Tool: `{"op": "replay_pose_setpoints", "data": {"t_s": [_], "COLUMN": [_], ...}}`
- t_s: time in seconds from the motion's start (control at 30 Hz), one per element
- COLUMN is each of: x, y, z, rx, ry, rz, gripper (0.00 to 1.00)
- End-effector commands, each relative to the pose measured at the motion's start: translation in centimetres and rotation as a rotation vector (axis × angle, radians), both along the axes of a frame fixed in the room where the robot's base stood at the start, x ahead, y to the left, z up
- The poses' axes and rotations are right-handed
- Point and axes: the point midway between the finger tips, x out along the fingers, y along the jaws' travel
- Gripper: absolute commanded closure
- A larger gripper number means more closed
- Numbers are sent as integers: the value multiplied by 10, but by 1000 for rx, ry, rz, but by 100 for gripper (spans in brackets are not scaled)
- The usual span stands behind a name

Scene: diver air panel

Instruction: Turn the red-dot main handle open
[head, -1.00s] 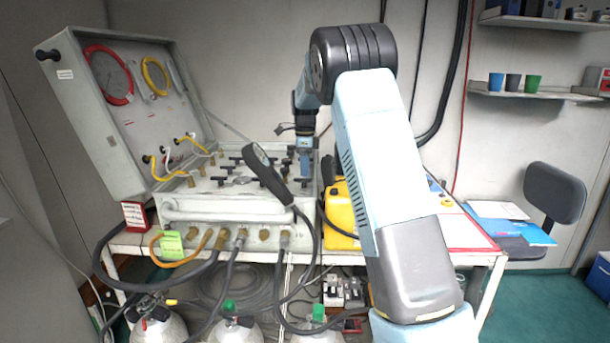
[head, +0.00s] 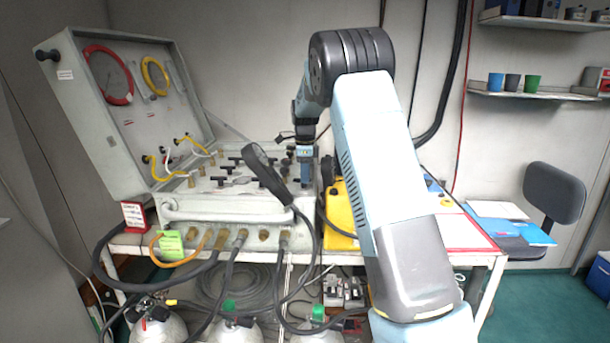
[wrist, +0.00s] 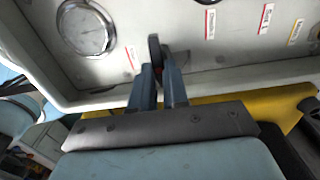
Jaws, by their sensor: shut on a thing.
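The grey air panel (head: 185,208) lies open in its case on the white bench, with rows of black handles on its top. My gripper (head: 304,184) reaches down at the panel's right end. In the wrist view, my gripper (wrist: 160,72) is shut on a dark handle (wrist: 154,46), whose rounded end sticks out beyond the fingertips. A small red patch shows between the fingers, probably the red dot. The fingers hide most of the handle, so its exact turn angle is hard to tell.
A round gauge (wrist: 86,27) and several labels are on the panel face. A yellow case (head: 341,212) stands close to the panel's right side. A black hand-held piece (head: 266,172) with a cable rises in front of the handles. The open lid (head: 135,120) stands at the left.

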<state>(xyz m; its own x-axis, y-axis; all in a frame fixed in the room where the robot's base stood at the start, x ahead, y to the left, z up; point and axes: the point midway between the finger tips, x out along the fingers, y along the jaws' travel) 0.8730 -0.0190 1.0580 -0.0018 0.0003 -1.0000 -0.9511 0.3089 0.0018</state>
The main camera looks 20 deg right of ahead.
Motion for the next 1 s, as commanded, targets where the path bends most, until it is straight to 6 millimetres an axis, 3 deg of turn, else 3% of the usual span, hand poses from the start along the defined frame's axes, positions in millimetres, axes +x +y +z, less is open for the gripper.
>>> {"op": "replay_pose_setpoints", "data": {"t_s": [0.53, 1.0], "x": [1, 3], "y": [-1, -2], "z": [1, 1], "rx": [0, -1], "ry": [-4, -6], "rz": [49, 410], "gripper": [100, 100]}}
